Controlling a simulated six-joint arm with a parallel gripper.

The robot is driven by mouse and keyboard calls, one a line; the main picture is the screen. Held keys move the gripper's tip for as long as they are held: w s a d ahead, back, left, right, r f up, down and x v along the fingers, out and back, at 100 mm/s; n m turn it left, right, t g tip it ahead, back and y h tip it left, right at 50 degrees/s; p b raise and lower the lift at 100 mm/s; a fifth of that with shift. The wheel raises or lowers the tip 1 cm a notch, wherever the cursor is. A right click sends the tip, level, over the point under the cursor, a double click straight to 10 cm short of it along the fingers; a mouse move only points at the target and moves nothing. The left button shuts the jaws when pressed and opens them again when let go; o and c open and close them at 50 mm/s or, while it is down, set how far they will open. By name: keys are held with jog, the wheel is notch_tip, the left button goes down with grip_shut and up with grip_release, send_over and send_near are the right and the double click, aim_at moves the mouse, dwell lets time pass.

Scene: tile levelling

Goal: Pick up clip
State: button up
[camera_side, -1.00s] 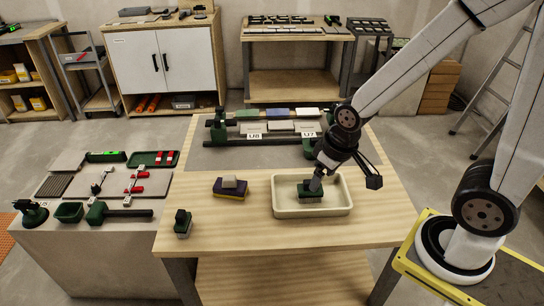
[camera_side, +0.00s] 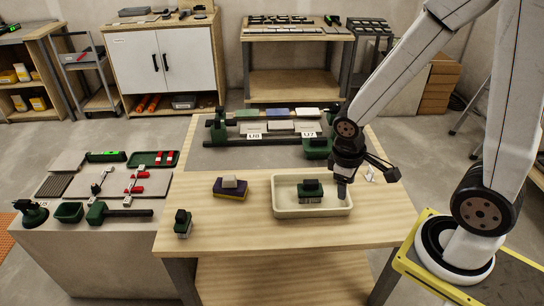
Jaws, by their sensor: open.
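My gripper (camera_side: 342,195) points down at the right end of the cream tray (camera_side: 283,212) on the wooden table. Its jaws are open, but the fingertips are small and dark in this view. A small pale upright piece (camera_side: 370,174) stands on the table just right of the tray and of my gripper. It may be the clip, but it is too small to be sure. A green-topped block tool (camera_side: 311,188) sits in the tray, left of my gripper and apart from it.
Tiles and green holders marked U8 and U7 line the table's back. The side bench (camera_side: 110,240) carries red and white pieces (camera_side: 137,175). The table's front right is clear.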

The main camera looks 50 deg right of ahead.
jog(key=s+d+f+n+g+h, duration=0.2)
jog(key=s+d+n+g+h, duration=0.3)
jog(key=d, duration=0.4)
jog(key=n+t+h, duration=1)
jog(key=n+t, duration=0.3)
jog(key=n, duration=0.3)
send_over(371, 169)
jog(key=s+v, duration=0.1)
jog(key=v, duration=0.4)
notch_tip(371, 169, down, 5)
jog(key=shift+w+a+f+t+y, duration=0.1)
jog(key=shift+w+f+t+y, duration=0.2)
jog(key=shift+f+t+y, duration=0.1)
jog(key=shift+f, duration=0.15)
jog(key=shift+f, duration=3.9)
jog(key=shift+w+d, duration=0.3)
jog(key=shift+d, duration=0.25)
jog(key=shift+d, duration=0.1)
